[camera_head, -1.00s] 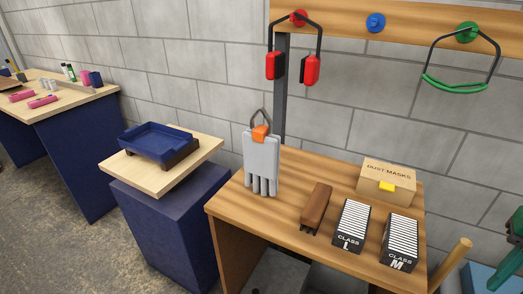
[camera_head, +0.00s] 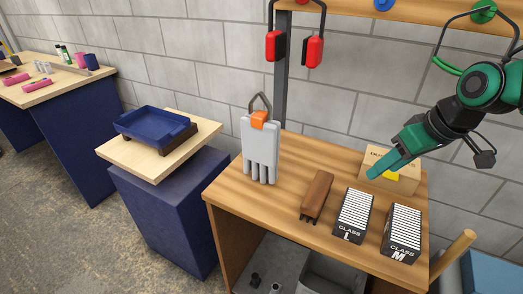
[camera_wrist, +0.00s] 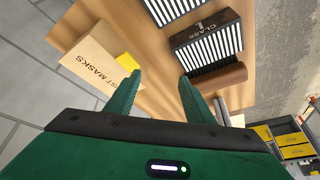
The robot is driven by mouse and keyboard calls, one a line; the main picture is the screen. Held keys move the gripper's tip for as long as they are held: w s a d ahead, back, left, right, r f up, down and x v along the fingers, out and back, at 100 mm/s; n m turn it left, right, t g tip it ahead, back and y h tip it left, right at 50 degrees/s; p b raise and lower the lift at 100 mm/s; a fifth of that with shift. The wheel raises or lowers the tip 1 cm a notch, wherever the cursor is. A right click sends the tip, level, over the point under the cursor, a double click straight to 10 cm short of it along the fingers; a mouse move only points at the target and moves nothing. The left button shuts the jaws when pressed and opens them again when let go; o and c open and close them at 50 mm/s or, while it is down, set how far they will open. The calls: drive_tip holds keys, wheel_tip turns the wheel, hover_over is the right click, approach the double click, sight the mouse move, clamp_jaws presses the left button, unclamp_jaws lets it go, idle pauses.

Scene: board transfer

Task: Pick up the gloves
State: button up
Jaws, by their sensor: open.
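The grey gloves (camera_head: 260,155) stand upright at the left end of the wooden workbench, fingers down, with an orange clip (camera_head: 259,120) and a dark hanging loop at the top. My green gripper (camera_head: 384,168) is at the right in the head view, in front of the dust masks box and well to the right of the gloves. In the wrist view my gripper (camera_wrist: 158,92) shows two fingers spread apart with nothing between them. The gloves do not show in the wrist view.
On the bench (camera_head: 285,205) are a brown brush-like block (camera_head: 316,195), two striped boxes marked CLASS L (camera_head: 353,216) and CLASS M (camera_head: 400,232), and the dust masks box (camera_head: 405,180). Red ear defenders (camera_head: 314,52) hang above. A blue tray (camera_head: 155,132) sits on a stand at left.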

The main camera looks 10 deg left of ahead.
sight(277, 144)
drive_tip(key=a+n+y, duration=0.1)
drive_tip(key=a, duration=0.3)
drive_tip(key=w+a+r+n+y, duration=0.1)
drive_tip(key=a+n, duration=0.1)
drive_tip(key=a, duration=0.3)
drive_tip(key=w+a+r+n+y, duration=0.1)
drive_tip(key=a+n, duration=0.1)
drive_tip(key=a, duration=0.3)
drive_tip(key=shift+w+a+r, duration=0.1)
drive_tip(key=shift+w+r, duration=0.05)
drive_tip(key=shift+r, duration=0.1)
drive_tip(key=a+n+y, duration=0.1)
drive_tip(key=a, duration=0.1)
drive_tip(key=a+r+n, duration=0.1)
drive_tip(key=a, duration=0.2)
drive_tip(key=s+a+r+y, duration=0.1)
drive_tip(key=a, duration=0.2)
drive_tip(key=shift+a+n+g+y, duration=0.2)
drive_tip(key=shift+n+g+y, duration=0.1)
drive_tip(key=shift+n+g, duration=0.1)
drive_tip(key=x, duration=0.4)
drive_tip(key=shift+w+a+f, duration=0.1)
drive_tip(key=shift+a, duration=0.2)
drive_tip(key=shift+w+r+x, duration=0.1)
drive_tip(key=shift+x, duration=1.35)
drive_tip(key=shift+w+r+x, duration=0.15)
drive_tip(key=shift+x, duration=1.3)
drive_tip(key=shift+a, duration=0.1)
clamp_jaws()
